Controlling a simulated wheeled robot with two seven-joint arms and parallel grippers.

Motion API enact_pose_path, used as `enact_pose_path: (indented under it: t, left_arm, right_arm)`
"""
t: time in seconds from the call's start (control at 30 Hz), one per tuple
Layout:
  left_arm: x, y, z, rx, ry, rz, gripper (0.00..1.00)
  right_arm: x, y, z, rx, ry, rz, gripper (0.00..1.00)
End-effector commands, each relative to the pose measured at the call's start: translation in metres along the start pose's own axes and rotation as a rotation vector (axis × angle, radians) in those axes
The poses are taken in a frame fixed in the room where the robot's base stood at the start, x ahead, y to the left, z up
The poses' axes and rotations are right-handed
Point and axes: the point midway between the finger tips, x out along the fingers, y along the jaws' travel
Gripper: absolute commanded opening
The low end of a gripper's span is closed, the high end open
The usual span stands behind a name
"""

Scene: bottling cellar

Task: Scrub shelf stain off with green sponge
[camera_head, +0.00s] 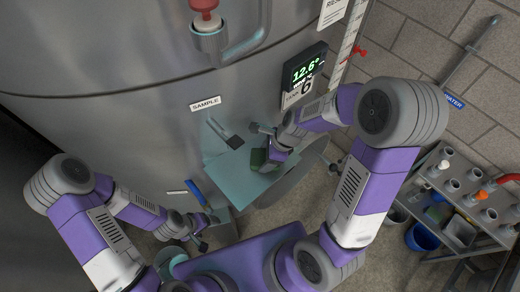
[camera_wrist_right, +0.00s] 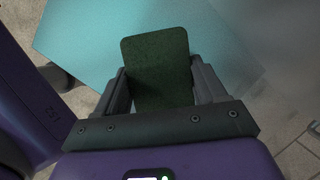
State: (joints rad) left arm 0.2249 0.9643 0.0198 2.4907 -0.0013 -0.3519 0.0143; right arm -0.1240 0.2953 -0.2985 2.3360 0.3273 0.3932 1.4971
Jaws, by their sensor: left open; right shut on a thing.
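The teal shelf (camera_head: 225,172) juts out from the steel tank, and it fills the upper part of the right wrist view (camera_wrist_right: 85,40). My right gripper (camera_head: 270,152) is over the shelf and shut on the dark green sponge (camera_wrist_right: 158,70). The sponge also shows in the head view (camera_head: 258,157), low at the shelf surface; I cannot tell whether it touches. I make out no stain on the visible shelf; the sponge and gripper hide part of it. My left gripper (camera_head: 200,238) is open and empty, below and left of the shelf.
A blue-handled item (camera_head: 197,191) is left of the shelf. A sampling valve (camera_head: 208,35) and display (camera_head: 304,67) are on the tank.

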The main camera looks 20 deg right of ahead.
Motion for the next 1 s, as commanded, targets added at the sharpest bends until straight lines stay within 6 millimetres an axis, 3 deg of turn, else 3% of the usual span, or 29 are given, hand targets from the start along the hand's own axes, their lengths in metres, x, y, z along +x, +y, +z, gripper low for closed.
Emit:
enact_pose_path:
  t: [0.33, 0.43, 1.0]
  left_arm:
    - [0.000, 0.000, 0.000, 0.000, 0.000, 0.000, 0.81]
    - [0.000, 0.000, 0.000, 0.000, 0.000, 0.000, 0.81]
    - [0.000, 0.000, 0.000, 0.000, 0.000, 0.000, 0.81]
  right_arm:
    - [0.006, 0.013, 0.020, 0.003, -0.001, -0.002, 0.42]
    - [-0.013, 0.012, 0.027, 0.000, -0.002, -0.007, 0.42]
    - [-0.055, 0.013, 0.053, -0.016, -0.002, 0.005, 0.42]
